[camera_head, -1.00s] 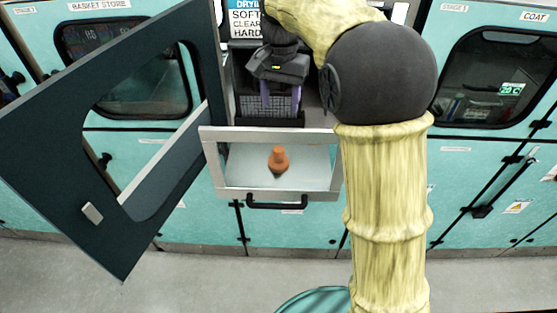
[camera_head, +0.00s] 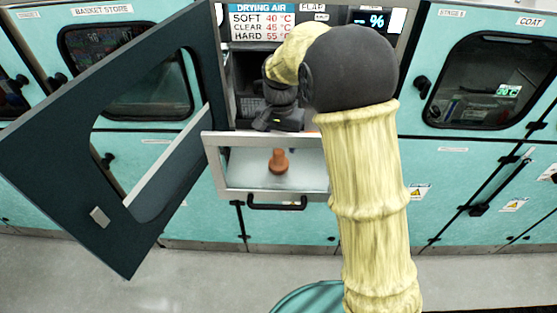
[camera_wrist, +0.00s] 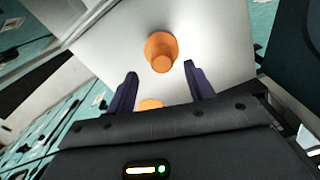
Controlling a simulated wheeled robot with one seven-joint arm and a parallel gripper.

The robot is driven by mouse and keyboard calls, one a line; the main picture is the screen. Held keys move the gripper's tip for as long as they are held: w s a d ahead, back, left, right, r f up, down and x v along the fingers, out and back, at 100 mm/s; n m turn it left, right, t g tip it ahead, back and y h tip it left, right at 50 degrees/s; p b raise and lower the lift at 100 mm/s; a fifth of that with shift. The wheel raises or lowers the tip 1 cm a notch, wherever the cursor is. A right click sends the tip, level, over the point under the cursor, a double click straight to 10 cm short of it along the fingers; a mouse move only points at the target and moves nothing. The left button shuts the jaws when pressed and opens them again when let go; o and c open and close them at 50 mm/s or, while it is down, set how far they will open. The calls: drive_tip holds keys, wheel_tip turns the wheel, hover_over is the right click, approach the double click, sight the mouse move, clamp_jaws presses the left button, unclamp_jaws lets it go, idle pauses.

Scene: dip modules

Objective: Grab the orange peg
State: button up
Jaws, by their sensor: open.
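The orange peg (camera_head: 279,161) stands on the pale floor of a pulled-out drawer (camera_head: 235,188) in the head view. It has a wide round base and a narrower top. In the wrist view the peg (camera_wrist: 161,50) lies just beyond my gripper (camera_wrist: 160,76), roughly in line with the gap between the two purple fingers. The fingers are open and apart from it, with nothing held. A second orange patch (camera_wrist: 149,104) shows between the fingers near the palm; I cannot tell whether it is a reflection or another object. In the head view the fingertips are hard to make out.
A dark door (camera_head: 62,135) with a window stands open to the left of the drawer. The drawer has raised walls and a black front handle (camera_head: 277,204). Teal cabinets (camera_head: 470,160) flank the bay, and a label panel (camera_head: 262,22) sits above it.

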drive_tip(key=shift+f, duration=0.1)
drive_tip(key=shift+f+p, duration=0.3)
drive_tip(key=shift+p, duration=0.2)
wheel_tip(320, 180, down, 4)
drive_tip(key=shift+a+f+p, duration=0.15)
drive_tip(key=shift+f+p, duration=0.05)
drive_tip(key=shift+p, duration=0.7)
drive_tip(key=c, duration=1.1)
drive_tip(key=shift+r, duration=0.1)
wheel_tip(320, 180, up, 10)
drive_tip(key=b, duration=0.3)
